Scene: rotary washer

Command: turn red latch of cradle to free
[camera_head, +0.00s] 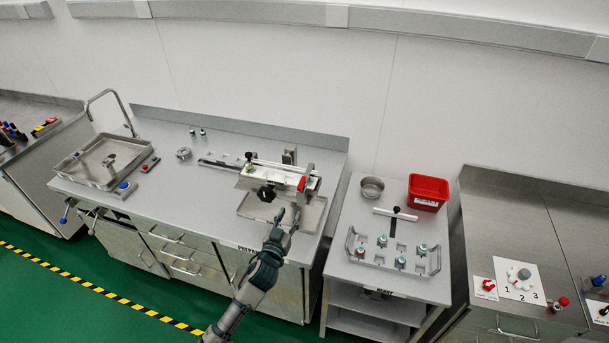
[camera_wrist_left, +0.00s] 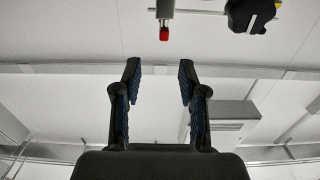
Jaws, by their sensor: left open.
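The cradle (camera_head: 268,177) is a metal fixture on the left steel bench, above a shallow tray (camera_head: 313,213). Its red latch (camera_head: 302,184) sits at the cradle's right end. A black knob (camera_head: 266,194) is on its front. In the left wrist view a small red tip (camera_wrist_left: 164,34) on a metal rod, likely the latch, shows ahead of the fingers, and a black knob (camera_wrist_left: 247,14) is at upper right. My left gripper (camera_head: 288,214) is open and empty, in front of and below the latch, apart from it. Its two fingers (camera_wrist_left: 160,78) show spread in the wrist view. My right gripper is not seen.
A sink (camera_head: 85,164) is at the bench's left. A right-hand cart holds a rack (camera_head: 352,243) with several fittings, a metal bowl (camera_head: 372,187) and a red bin (camera_head: 428,190). A gap separates bench and cart.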

